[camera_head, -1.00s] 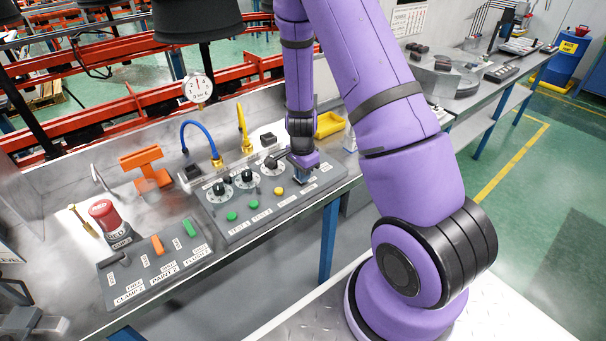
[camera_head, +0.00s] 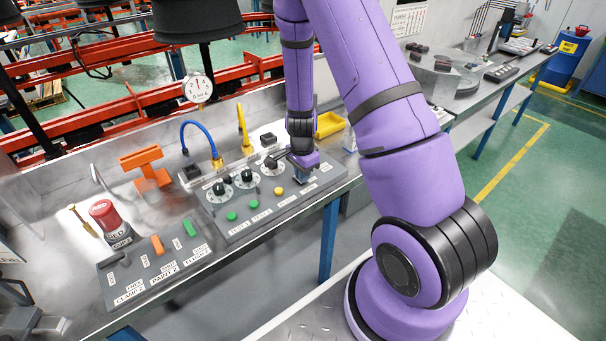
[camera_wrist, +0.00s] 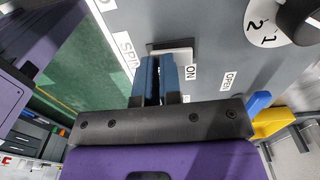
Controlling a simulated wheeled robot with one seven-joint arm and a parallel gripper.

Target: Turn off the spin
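The spin switch (camera_wrist: 172,46) shows in the wrist view as a pale block with a dark edge, set in the grey panel. A partly hidden label (camera_wrist: 127,50) reading "SPIN" is to its left, and an "ON" label (camera_wrist: 191,72) is to its right. My gripper (camera_wrist: 159,60) has its two blue fingers close together, with only a thin gap between them. Their tips are at the switch and overlap its lower part; I cannot tell whether they touch it. In the head view, my gripper (camera_head: 303,172) is low over the right part of the panel.
The grey control panel (camera_head: 240,236) carries dark knobs (camera_head: 247,176) and green and yellow buttons. A black knob (camera_wrist: 302,18) is right of my gripper in the wrist view. A yellow bin (camera_head: 328,124) stands behind.

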